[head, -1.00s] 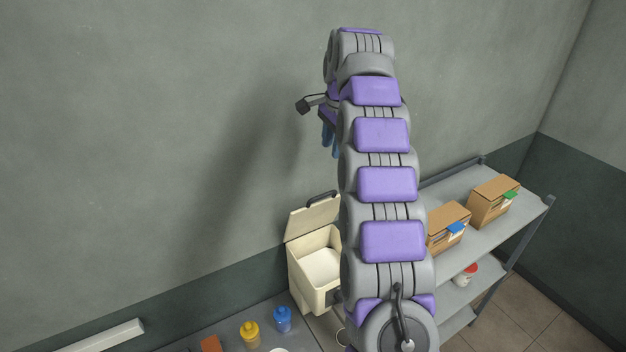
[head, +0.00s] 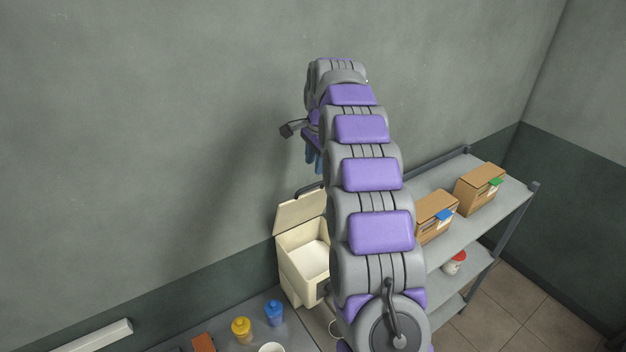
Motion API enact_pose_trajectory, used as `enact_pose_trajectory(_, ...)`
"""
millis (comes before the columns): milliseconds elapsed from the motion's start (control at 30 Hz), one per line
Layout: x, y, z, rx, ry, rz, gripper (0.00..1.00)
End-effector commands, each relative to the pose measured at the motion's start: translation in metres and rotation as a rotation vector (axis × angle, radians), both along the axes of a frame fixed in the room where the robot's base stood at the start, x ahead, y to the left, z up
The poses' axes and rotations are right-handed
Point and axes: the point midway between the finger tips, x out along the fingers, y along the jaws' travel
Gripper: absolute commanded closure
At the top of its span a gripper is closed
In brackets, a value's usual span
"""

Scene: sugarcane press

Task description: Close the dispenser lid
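The cream dispenser (head: 292,282) stands against the wall, just left of my arm. Its lid (head: 300,212) is open and tilted up toward the wall, with a dark handle (head: 309,187) at its top edge. The pale inside of the box shows, and its right side is hidden behind my arm. My gripper (head: 313,160) is at the far end of the raised arm, above the lid and apart from it in the picture. Only bluish finger parts show below the wrist, so I cannot tell whether they are open or shut.
A yellow bottle (head: 241,330), a blue bottle (head: 275,313) and a white bowl (head: 271,348) stand on the counter left of the dispenser. A grey shelf (head: 481,222) at right holds cardboard boxes (head: 436,216) and a red-lidded jar (head: 454,263). The wall behind is bare.

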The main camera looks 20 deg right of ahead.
Motion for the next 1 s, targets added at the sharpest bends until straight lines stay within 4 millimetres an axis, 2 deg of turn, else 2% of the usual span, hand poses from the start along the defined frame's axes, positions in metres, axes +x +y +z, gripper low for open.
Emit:
enact_pose_trajectory(300, 0.007, 0.001, -0.05, 0.001, 0.003, 0.0, 0.61)
enact_pose_trajectory(433, 0.01, 0.001, -0.067, 0.002, 0.005, 0.001, 0.61)
enact_pose_trajectory(600, 0.012, 0.001, -0.075, 0.001, 0.0, 0.0, 0.61)
enact_pose_trajectory(867, 0.012, 0.002, -0.077, 0.001, -0.001, 0.0, 0.61)
enact_pose_trajectory(1000, 0.012, 0.002, -0.077, 0.001, 0.0, 0.0, 0.72)
